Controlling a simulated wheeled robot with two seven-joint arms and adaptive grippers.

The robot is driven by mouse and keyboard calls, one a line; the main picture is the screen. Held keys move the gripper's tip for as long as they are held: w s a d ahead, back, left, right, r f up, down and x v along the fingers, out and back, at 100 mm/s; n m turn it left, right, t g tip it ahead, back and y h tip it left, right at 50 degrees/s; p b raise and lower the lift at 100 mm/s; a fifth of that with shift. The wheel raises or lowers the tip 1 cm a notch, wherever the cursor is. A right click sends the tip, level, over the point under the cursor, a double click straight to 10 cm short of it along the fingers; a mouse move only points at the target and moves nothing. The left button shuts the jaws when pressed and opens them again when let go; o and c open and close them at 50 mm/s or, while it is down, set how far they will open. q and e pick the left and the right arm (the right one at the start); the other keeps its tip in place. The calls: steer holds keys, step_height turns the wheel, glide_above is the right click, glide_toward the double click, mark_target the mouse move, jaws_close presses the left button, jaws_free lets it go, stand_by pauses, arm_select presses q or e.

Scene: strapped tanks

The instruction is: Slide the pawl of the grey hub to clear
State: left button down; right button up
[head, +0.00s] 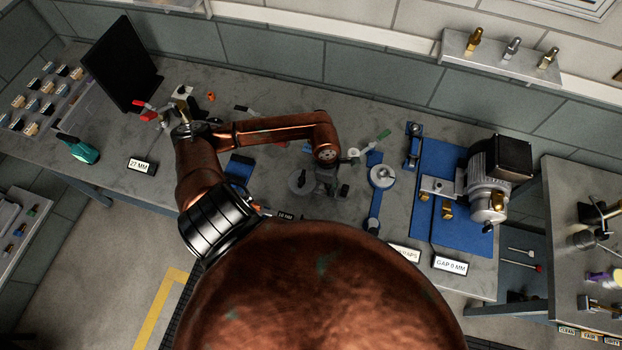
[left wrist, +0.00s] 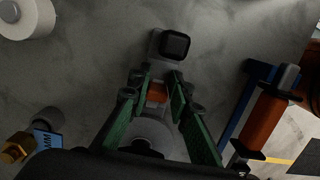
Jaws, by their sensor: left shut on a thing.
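The grey hub is a round grey disc (head: 300,183) on the bench. In the left wrist view the disc (left wrist: 150,133) lies low between my fingers. A small orange block (left wrist: 157,94), seemingly the pawl, sits just beyond the disc, between my green-sided fingertips. A grey arm with a square black cap (left wrist: 174,45) lies past it; the cap also shows in the head view (head: 345,190). My left gripper (head: 327,183) points down beside the disc and is shut on the orange block. The gripper hides the block in the head view. My right gripper is not in view.
A blue strip with a pale disc (head: 382,177) stands to the right, then a blue plate with a motor (head: 487,175). A white roller (left wrist: 28,15) and an orange cylinder (left wrist: 265,122) flank the hub in the wrist view. A dark screen (head: 122,65) stands at back left.

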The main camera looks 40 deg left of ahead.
arm_select(q)
steer(key=shift+w+d, duration=0.2)
steer(key=shift+d, duration=0.2)
steer(key=c, duration=1.7)
jaws_free()
